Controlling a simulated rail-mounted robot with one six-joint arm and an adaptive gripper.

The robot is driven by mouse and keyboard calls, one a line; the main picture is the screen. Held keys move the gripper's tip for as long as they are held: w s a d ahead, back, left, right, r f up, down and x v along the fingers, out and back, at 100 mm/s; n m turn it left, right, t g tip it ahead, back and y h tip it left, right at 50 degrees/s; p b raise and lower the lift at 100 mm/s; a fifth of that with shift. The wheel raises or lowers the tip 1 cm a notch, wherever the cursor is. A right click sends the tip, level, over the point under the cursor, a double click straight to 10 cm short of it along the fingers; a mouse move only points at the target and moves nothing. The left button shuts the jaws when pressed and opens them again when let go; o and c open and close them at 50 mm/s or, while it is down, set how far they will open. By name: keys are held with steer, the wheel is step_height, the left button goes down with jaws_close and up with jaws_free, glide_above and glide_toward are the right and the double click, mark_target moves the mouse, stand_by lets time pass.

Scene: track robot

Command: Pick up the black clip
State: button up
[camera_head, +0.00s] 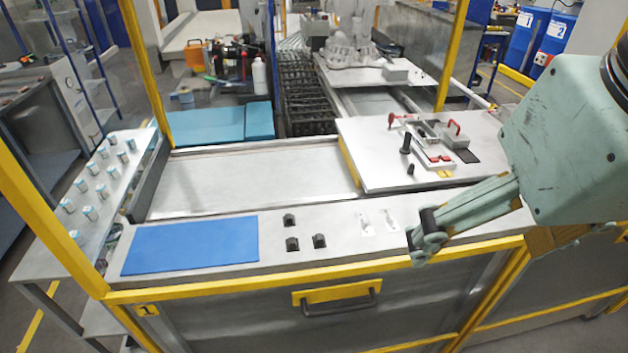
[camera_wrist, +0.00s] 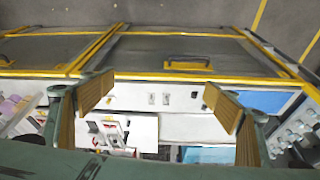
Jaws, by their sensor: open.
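Three small black clips stand on the light grey front ledge in the head view: one behind (camera_head: 290,220), one front left (camera_head: 292,244) and one front right (camera_head: 319,241). A black clip also shows in the wrist view (camera_wrist: 194,95). My gripper (camera_head: 425,240) is above the front edge of the ledge, to the right of the clips and apart from them. In the wrist view my gripper (camera_wrist: 157,92) is wide open, with nothing between its tan finger pads. The right finger hides part of the ledge there.
Two pale metal parts (camera_head: 365,223) (camera_head: 390,221) lie between the black clips and my gripper. A blue mat (camera_head: 190,245) lies left of the clips. A raised grey plate (camera_head: 370,170) with a fixture stands behind. A yellow rail (camera_head: 250,287) runs along the front edge.

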steer(key=c, duration=1.8)
